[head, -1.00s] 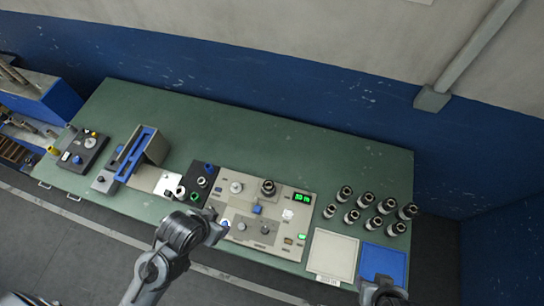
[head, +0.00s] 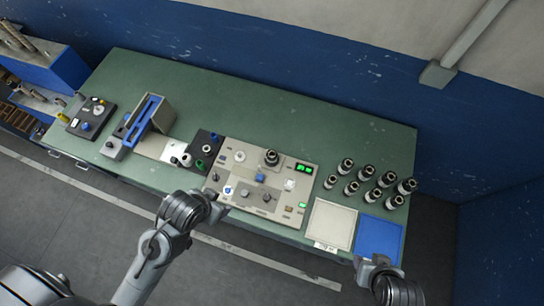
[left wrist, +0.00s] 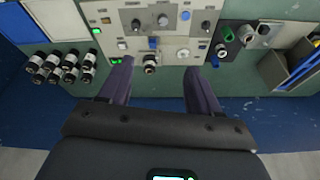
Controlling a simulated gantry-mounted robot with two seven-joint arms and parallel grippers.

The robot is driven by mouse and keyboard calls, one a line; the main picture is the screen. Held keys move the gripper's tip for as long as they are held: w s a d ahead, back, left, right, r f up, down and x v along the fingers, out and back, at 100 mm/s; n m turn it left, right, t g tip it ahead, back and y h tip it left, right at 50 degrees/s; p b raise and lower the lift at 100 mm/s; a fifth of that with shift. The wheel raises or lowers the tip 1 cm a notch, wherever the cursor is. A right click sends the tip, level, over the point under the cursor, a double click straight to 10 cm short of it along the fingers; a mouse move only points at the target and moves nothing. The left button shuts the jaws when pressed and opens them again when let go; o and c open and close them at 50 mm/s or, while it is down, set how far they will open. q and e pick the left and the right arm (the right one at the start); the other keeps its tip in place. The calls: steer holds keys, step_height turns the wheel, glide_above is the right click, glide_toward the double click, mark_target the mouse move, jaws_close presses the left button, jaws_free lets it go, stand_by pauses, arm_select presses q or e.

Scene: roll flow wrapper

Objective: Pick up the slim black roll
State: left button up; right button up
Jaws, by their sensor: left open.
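I cannot single out a slim black roll with certainty. A short dark roll with a bright centre (head: 271,157) stands on the back of the beige control panel (head: 236,172). It also shows in the left wrist view, a dark roll (left wrist: 150,62) beyond and between my fingertips, not touched. Several black and silver rolls (head: 367,172) stand upright in rows at the bench's right; they also show in the left wrist view (left wrist: 53,76). My left gripper (head: 216,208) is near the panel's front left edge, open and empty (left wrist: 157,68). My right gripper (head: 372,264) is by the blue tray's front; its fingers are unclear.
A white tray (head: 331,225) and a blue tray (head: 380,236) lie at the bench's front right. A black plate with knobs (head: 205,143), a blue-and-grey fixture (head: 146,122) and a dark control box (head: 91,117) are on the left. The green bench top (head: 230,105) is clear at the back.

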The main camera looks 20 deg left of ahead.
arm_select(q)
steer(key=shift+o, duration=0.3)
steer(key=shift+o, duration=1.4)
steer(key=shift+d, duration=0.2)
